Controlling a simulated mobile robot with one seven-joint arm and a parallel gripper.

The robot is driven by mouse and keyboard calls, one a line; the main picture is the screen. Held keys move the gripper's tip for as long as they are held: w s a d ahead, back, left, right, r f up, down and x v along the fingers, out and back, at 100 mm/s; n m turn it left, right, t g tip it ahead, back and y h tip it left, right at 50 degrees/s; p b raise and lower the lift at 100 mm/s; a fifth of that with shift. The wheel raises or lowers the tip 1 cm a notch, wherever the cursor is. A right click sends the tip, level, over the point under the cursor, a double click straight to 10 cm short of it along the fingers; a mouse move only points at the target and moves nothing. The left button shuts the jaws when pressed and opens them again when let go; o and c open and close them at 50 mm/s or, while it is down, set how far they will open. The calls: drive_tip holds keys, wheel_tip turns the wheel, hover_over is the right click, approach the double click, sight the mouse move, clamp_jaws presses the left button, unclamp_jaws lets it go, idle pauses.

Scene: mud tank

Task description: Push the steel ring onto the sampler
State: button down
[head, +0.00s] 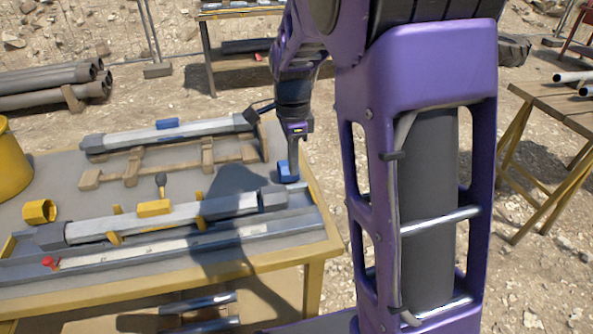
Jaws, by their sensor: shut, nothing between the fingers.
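A long grey sampler tube (165,220) with hexagonal dark ends and a yellow block on top lies across yellow supports on the table. A similar tube (160,135) with a blue block lies behind it on a wooden rack. I cannot make out a plain steel ring for certain; a dark grey collar (272,198) sits at the front tube's right end. My gripper (293,166) points down, shut and empty, just above or at a small blue block-like piece (287,177) near the table's right edge. Whether they touch is unclear.
A long grey rail (170,250) with a red knob runs along the front. My arm hides ground at right. Another table (560,95) stands far right.

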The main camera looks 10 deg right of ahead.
sight(275, 189)
wheel_tip(275, 189, down, 8)
drive_tip(key=shift+f+b, duration=0.25)
drive_tip(key=shift+b, duration=0.5)
drive_tip(key=shift+a+r+p, duration=0.15)
drive_tip(key=shift+a+p, duration=0.15)
drive_tip(key=shift+a, duration=0.05)
drive_tip(key=a+p, duration=0.1)
drive_tip(key=a, duration=0.2)
drive_tip(key=shift+a, duration=0.3)
